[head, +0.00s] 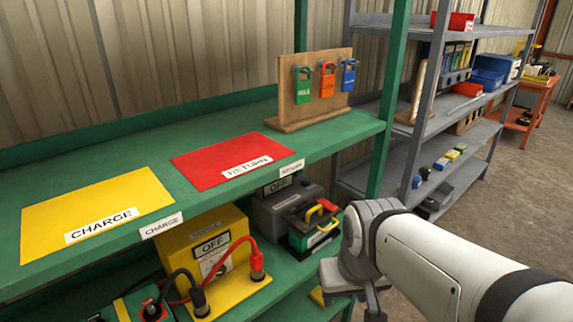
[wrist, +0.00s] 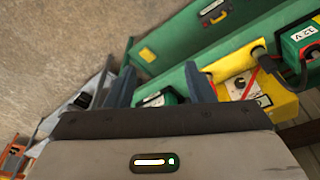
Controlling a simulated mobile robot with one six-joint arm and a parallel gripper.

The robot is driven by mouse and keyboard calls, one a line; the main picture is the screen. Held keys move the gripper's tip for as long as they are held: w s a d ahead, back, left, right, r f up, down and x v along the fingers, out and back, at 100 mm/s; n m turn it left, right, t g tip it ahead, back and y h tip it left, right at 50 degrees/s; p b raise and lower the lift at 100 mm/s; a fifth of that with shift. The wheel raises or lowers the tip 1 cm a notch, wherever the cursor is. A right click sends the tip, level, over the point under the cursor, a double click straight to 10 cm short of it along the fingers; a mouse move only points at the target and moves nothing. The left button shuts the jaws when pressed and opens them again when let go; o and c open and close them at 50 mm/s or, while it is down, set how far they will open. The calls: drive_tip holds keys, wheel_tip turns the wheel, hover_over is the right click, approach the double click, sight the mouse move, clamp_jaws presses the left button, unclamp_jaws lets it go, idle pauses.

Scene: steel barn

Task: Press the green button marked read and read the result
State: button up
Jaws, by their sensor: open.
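I cannot make out a green button marked read in either view. On the lower shelf in the head view, a grey device (head: 268,215) has a small display reading OFF. A green battery (head: 318,238) with red and yellow parts on top sits in front of it. My gripper (head: 352,290) is at the right end of that shelf, and its fingertips are hard to see there. In the wrist view my gripper (wrist: 160,84) is open, with a gap between its two fingers. A dark and green object shows beyond that gap.
A yellow charger (head: 205,255) also reads OFF; its red and black clamps are beside it. Grey shelves (head: 455,125) stand behind; floor (head: 535,190) is open at right.

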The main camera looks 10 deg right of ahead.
clamp_jaws()
idle(0.3)
idle(1.1)
